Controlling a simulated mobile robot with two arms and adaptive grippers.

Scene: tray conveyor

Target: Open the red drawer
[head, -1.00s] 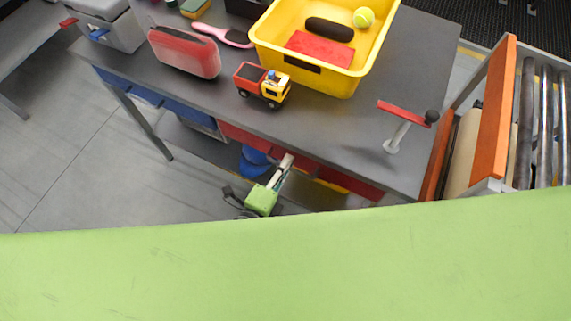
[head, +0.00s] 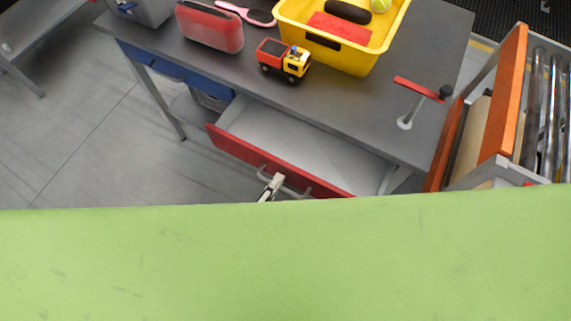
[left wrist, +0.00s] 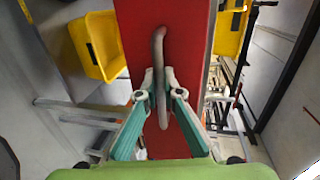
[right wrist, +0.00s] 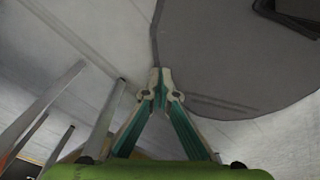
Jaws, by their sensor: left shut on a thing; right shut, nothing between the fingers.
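The red drawer (head: 234,149) is pulled out from under the grey table, and its pale grey inside shows empty in the head view. Its grey bar handle (left wrist: 160,50) stands on the red front (left wrist: 133,30) in the left wrist view. My left gripper (left wrist: 160,84) is shut on the handle, with one finger on each side of it. In the head view its fingertips (head: 271,186) are at the drawer front, and the rest is hidden behind my green body. My right gripper (right wrist: 160,78) is shut and empty, away from the drawer; it is not visible in the head view.
The grey table (head: 365,115) carries a yellow bin (head: 350,60), a toy truck (head: 283,61), a red case (head: 210,27) and a red-handled lever (head: 405,120). A blue drawer (head: 208,86) is left of the red one. An orange-sided roller conveyor (head: 503,95) stands at right.

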